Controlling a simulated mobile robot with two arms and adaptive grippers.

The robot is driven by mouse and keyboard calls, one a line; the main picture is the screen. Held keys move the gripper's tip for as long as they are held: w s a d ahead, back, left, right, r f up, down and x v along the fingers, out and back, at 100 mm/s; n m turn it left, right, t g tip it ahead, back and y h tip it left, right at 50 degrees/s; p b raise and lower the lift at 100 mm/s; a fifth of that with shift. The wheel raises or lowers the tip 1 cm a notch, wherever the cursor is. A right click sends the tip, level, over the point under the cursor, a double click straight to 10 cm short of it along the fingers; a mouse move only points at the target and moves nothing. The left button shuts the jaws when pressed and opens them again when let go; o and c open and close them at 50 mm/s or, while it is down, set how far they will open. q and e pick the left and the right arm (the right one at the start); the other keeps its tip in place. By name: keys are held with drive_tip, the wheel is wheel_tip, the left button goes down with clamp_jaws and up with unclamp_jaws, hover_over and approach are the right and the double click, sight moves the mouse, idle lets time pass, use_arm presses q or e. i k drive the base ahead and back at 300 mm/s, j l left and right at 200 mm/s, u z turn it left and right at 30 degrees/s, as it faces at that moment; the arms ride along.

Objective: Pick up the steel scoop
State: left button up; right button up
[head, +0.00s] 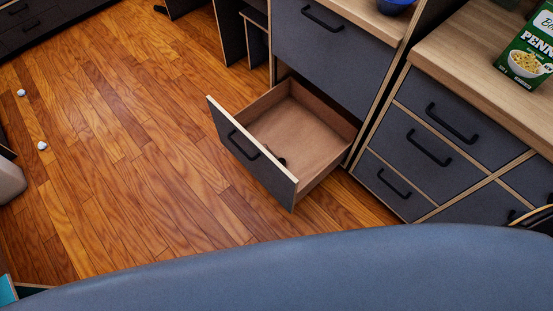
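I cannot make out a steel scoop for certain. A small dark object (282,161) lies in the open drawer (325,125), close to its front panel. Most of it is hidden by the panel, so I cannot tell what it is. The rest of the visible drawer floor is bare. Neither of my grippers is in view.
The open drawer juts out over the wooden floor (130,170). A closed drawer (330,50) is above it. Closed drawers (425,145) stand to the right, under a counter (470,50) with a green pasta box (525,60). Two small white balls (42,145) lie on the floor.

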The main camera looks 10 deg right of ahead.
sight(282, 161)
drive_tip(key=l+u, duration=0.3)
drive_tip(key=u, duration=0.15)
drive_tip(key=l+u, duration=0.7)
drive_tip(key=u, duration=0.15)
